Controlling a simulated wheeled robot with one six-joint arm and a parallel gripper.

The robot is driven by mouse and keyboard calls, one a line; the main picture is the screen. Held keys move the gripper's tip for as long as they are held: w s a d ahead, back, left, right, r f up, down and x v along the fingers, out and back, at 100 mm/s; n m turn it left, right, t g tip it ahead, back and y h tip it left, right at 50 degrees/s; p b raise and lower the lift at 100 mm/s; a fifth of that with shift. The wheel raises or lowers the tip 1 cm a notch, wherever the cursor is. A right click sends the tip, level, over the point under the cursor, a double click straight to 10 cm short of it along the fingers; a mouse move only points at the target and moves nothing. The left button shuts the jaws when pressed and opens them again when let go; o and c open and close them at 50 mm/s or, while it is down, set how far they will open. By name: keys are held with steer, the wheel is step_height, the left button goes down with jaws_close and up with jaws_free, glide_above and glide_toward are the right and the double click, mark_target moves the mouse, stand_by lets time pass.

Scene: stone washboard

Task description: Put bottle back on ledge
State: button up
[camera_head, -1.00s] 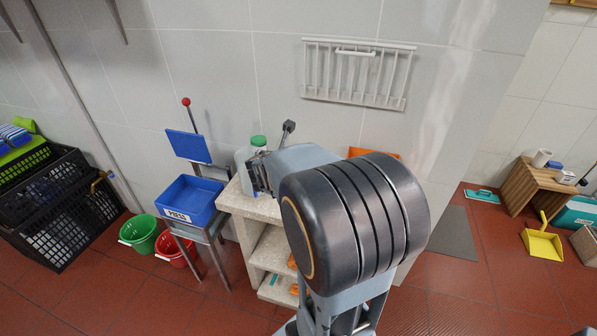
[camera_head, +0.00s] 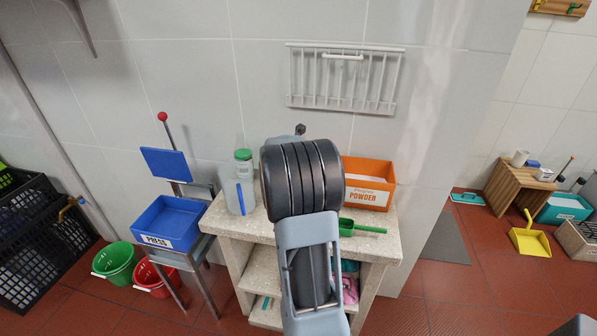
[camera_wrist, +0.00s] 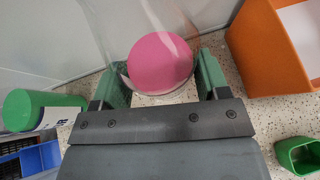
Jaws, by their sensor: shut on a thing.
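In the wrist view my gripper (camera_wrist: 163,75) has its two green fingers on either side of a round pink-topped thing (camera_wrist: 160,58), which looks like the cap of a bottle. It is shut on it, and the see-through shape around the top blurs into the wall. Speckled stone shows just below. In the head view my arm hides the gripper and this bottle. The speckled stone top (camera_head: 225,222) of a shelf unit stands against the tiled wall. Whether the bottle's base touches the stone cannot be seen.
On the stone top stand a green-lidded jar (camera_head: 243,163) and a pale jug (camera_head: 238,196) to the left. An orange powder box (camera_head: 368,184) and a green scoop (camera_head: 360,228) are to the right. A white rack (camera_head: 344,78) hangs above. A blue press tub (camera_head: 170,224) stands left.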

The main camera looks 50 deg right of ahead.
steer(key=shift+w+d+f, duration=0.35)
steer(key=shift+d+f, duration=0.05)
steer(key=shift+f, duration=0.2)
steer(key=shift+w+d+f+b, duration=0.1)
steer(key=shift+f+b, duration=0.55)
steer(key=shift+f, duration=1)
steer(key=shift+f, duration=0.2)
steer(key=o, duration=1.2)
